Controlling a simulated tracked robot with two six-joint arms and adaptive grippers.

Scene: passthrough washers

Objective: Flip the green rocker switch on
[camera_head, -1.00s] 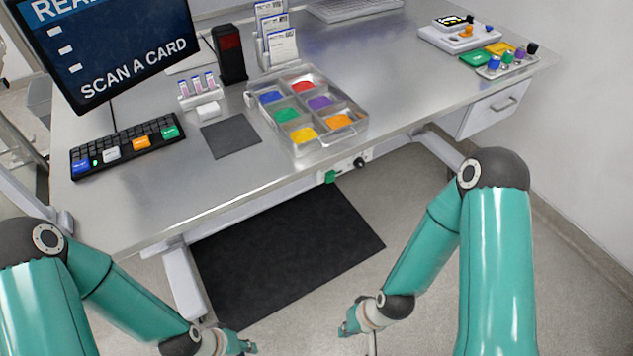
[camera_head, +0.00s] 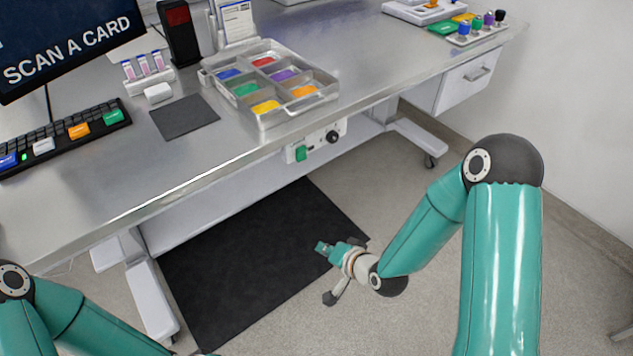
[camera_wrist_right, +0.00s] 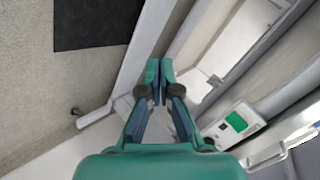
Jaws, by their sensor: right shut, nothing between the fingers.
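The green rocker switch (camera_head: 300,153) sits on a white panel (camera_head: 325,141) under the table's front edge, beside a black knob. The switch also shows in the right wrist view (camera_wrist_right: 236,122), right of the fingers. Whether it is on or off I cannot tell. My right gripper (camera_head: 322,247) is shut and empty, in the air below and in front of the panel, apart from it. In the right wrist view its fingertips (camera_wrist_right: 159,70) are together. My left arm shows at the lower left, but its gripper is outside the picture.
The metal table (camera_head: 370,75) holds a tray (camera_head: 295,113) of coloured compartments above the panel, a keyboard (camera_head: 60,137) and a monitor (camera_head: 65,35). A black mat (camera_head: 240,270) lies on the floor below. The space between my right gripper and the panel looks clear.

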